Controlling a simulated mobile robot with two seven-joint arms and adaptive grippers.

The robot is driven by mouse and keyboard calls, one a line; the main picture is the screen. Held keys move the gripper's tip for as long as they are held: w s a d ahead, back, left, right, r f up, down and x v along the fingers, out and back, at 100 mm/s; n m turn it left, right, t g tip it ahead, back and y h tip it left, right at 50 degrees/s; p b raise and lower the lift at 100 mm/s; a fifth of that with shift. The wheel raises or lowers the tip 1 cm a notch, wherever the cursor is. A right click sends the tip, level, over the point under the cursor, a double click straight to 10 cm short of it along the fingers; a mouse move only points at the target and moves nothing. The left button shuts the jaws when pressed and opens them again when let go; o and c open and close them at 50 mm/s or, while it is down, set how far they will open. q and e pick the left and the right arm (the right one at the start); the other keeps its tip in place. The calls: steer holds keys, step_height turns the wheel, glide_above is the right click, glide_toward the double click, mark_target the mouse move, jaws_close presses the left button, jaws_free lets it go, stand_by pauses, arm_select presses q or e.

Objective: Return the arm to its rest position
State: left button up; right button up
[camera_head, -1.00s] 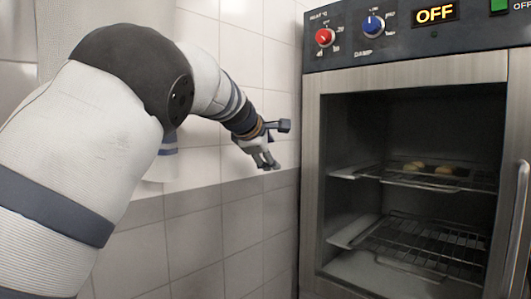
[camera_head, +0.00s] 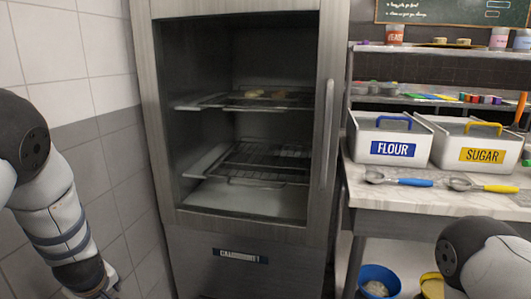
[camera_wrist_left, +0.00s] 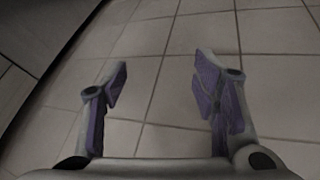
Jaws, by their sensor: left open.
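My left arm (camera_head: 55,210) hangs down at the left edge of the head view, with its gripper at the bottom, mostly cut off. In the left wrist view my left gripper (camera_wrist_left: 160,85) is open, its two purple-padded fingers apart with nothing between them. It points at a tiled floor (camera_wrist_left: 185,60). Part of my right arm (camera_head: 480,255) shows at the lower right of the head view; its gripper is out of the picture.
A steel oven cabinet (camera_head: 235,238) with wire racks (camera_head: 265,160) and a vertical handle (camera_head: 327,135) stands ahead. To its right a counter holds flour (camera_head: 390,125) and sugar (camera_head: 480,130) bins and two scoops. A blue bucket (camera_head: 378,278) stands below.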

arm_select(q)
steer(key=s+d+f+m+g+h, duration=0.1)
steer(key=s+d+f+m, duration=0.1)
steer(key=s+f, duration=0.35)
steer(key=s+d+f+m+g, duration=0.2)
steer(key=s+d+f+m, duration=0.1)
steer(key=s, duration=0.6)
steer(key=s+d+f+m+g+h, duration=0.15)
steer(key=s+f, duration=0.25)
steer(key=s, duration=0.4)
steer(key=s+d+m+g, duration=0.1)
steer(key=s+d+m, duration=0.2)
steer(key=s, duration=0.5)
steer(key=s+d+m+h, duration=0.1)
steer(key=s+d+m, duration=0.2)
steer(key=s+d, duration=0.2)
steer(key=s, duration=0.3)
steer(key=shift+g, duration=0.35)
steer(key=shift+f, duration=0.1)
